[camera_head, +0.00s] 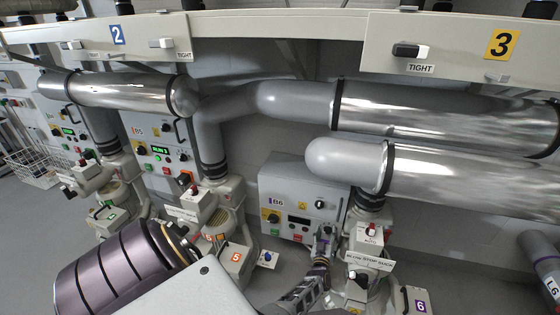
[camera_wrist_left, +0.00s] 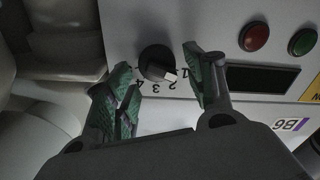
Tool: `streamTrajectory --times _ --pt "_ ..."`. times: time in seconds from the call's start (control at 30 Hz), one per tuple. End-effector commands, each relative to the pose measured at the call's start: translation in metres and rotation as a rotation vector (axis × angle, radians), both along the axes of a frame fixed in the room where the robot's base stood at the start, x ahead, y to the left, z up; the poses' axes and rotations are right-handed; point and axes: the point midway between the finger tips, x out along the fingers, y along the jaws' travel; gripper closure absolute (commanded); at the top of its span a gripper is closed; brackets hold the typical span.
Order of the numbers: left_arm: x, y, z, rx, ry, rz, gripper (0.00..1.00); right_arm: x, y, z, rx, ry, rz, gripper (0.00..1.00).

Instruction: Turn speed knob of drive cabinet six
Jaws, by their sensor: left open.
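Drive cabinet six is the grey box (camera_head: 263,190) labelled B6, low in the middle of the head view. Its black speed knob (camera_wrist_left: 155,58) shows in the left wrist view, with a white mark pointing between 1 and 2 on the printed scale. In the head view my gripper hides this knob. My left gripper (camera_head: 325,236) is at the cabinet's lower right front. In the left wrist view my left gripper (camera_wrist_left: 158,74) is open, with green-padded fingers on either side of the knob. I cannot tell whether a finger touches it. My right gripper is not in view.
A red button (camera_wrist_left: 254,36), a green button (camera_wrist_left: 303,41) and a dark display (camera_wrist_left: 262,79) are beside the knob. A valve body with a red knob (camera_head: 371,230) stands close right of my gripper. Large metal pipes (camera_head: 440,110) and a beam (camera_head: 280,24) run above.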

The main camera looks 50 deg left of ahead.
Motion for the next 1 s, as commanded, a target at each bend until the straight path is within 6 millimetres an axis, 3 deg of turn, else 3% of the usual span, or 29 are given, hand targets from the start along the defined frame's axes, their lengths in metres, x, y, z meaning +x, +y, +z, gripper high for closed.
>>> streamTrajectory --times 0.5,1.0 --pt "0.0017 -0.0023 0.0015 0.212 0.129 0.0 0.46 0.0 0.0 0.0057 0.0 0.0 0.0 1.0" --pt "0.0007 -0.0034 0.0011 0.299 0.183 -0.001 0.46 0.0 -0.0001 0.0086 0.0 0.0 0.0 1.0"
